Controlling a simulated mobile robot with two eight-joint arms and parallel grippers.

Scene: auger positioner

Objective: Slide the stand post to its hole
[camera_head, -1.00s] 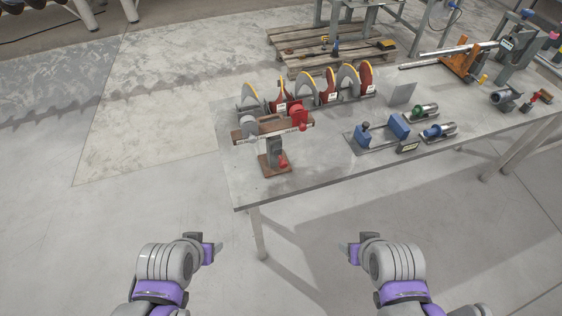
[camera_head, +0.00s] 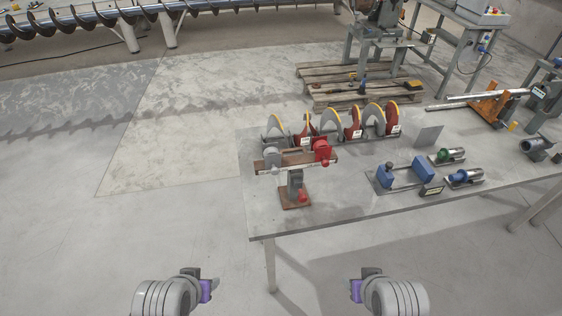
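The stand (camera_head: 295,189) is on the near left corner of the grey table (camera_head: 340,208). It has a brown base plate, a short grey post with a red knob (camera_head: 303,197) low on its right side, and a long brown-and-grey bar with a red block (camera_head: 322,149) across its top. Which hole belongs to the post cannot be made out. My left gripper (camera_head: 213,285) and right gripper (camera_head: 354,287) are low in the picture, in front of the table and well apart from the stand. Their fingers are too small and edge-on to tell open from shut; I see nothing held.
Auger discs in grey, red and yellow (camera_head: 354,128) stand in a rack behind the stand. A blue fixture (camera_head: 405,176) and motor-like cylinders (camera_head: 464,178) sit to the right. The table top between stand and blue fixture is clear. A wooden pallet (camera_head: 355,88) lies behind.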

